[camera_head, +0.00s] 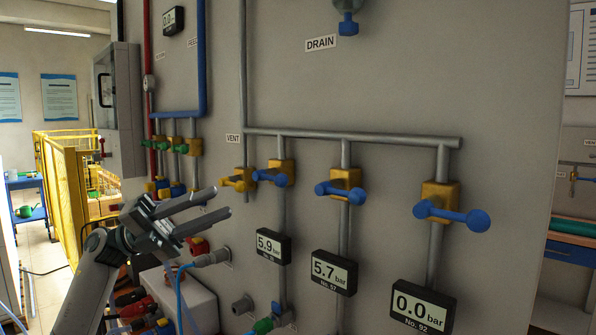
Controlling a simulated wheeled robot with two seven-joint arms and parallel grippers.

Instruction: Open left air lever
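Three blue levers on yellow valve bodies sit on vertical grey pipes on the grey panel. The left blue lever (270,177), the middle blue lever (342,191) and the right blue lever (452,214) all lie roughly crosswise to their pipes. Gauges below read 5.9 bar (270,246), 5.7 bar (334,271) and 0.0 bar (421,305). My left gripper (222,203) is open and empty, its fingers pointing right, below the yellow vent lever (238,183) and left of the left blue lever. I see no contact with a lever. My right gripper is out of view.
A grey horizontal pipe (350,138) joins the valve pipes above. A grey connector with a hose (212,257) and red-handled fittings (130,297) are close below my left gripper. A grey cabinet (118,110) and a yellow fence (62,185) stand at left.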

